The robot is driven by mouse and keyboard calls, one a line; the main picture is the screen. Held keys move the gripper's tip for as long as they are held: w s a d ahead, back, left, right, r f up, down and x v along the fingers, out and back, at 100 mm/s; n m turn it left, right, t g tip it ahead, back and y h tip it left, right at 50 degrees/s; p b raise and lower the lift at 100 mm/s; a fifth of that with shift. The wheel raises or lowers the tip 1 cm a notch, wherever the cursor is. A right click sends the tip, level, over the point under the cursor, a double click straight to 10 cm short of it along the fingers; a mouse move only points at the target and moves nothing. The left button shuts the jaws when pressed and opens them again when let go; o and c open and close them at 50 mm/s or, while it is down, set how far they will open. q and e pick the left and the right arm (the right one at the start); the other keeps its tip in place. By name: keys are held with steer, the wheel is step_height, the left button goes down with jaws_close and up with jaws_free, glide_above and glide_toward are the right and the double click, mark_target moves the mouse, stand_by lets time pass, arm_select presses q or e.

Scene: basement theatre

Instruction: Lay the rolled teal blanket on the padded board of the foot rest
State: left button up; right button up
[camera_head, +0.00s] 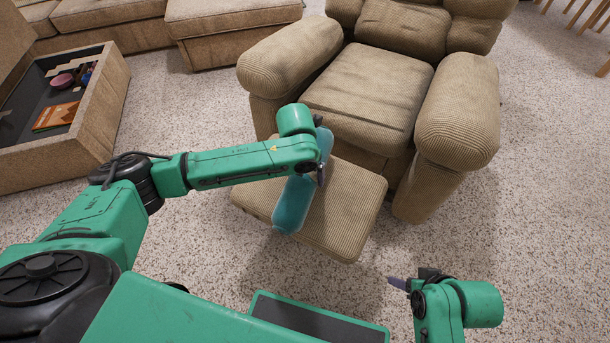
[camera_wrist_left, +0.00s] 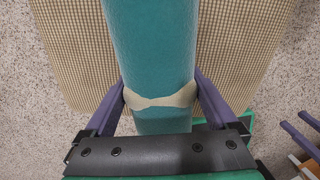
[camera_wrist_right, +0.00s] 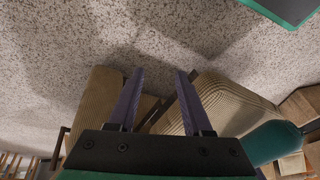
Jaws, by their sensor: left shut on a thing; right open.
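The rolled teal blanket (camera_head: 293,205) is over the padded board (camera_head: 350,205) of the foot rest, which juts out in front of the tan recliner. My left gripper (camera_head: 318,165) is shut on the blanket, one finger on each side of the roll near its beige band (camera_wrist_left: 160,100). In the left wrist view the blanket (camera_wrist_left: 150,45) runs lengthwise above the ribbed board (camera_wrist_left: 235,50). I cannot tell whether it touches the board. My left arm hides part of the roll and board. My right gripper (camera_head: 397,283) is open and empty, low over the carpet, right of the board.
The recliner (camera_head: 370,95) stands behind the foot rest, with thick arms either side. An open storage ottoman (camera_head: 95,120) with small items inside is at the left. A sofa section (camera_head: 225,30) is at the back. Carpet is clear to the right.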

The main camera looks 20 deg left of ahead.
arm_select(q)
steer(key=shift+w+f+b, duration=0.15)
steer(key=shift+f+b, duration=0.55)
steer(key=shift+b, duration=0.1)
steer(key=shift+f, duration=0.15)
arm_select(e)
steer(key=w+a+f+t+y, duration=0.2)
steer(key=a+f+t, duration=0.1)
steer(key=a, duration=0.2)
steer(key=shift+w+a+f, duration=0.2)
steer(key=shift+w+f, duration=0.1)
steer(key=shift+w, duration=0.1)
arm_select(q)
steer(key=o, duration=1.3)
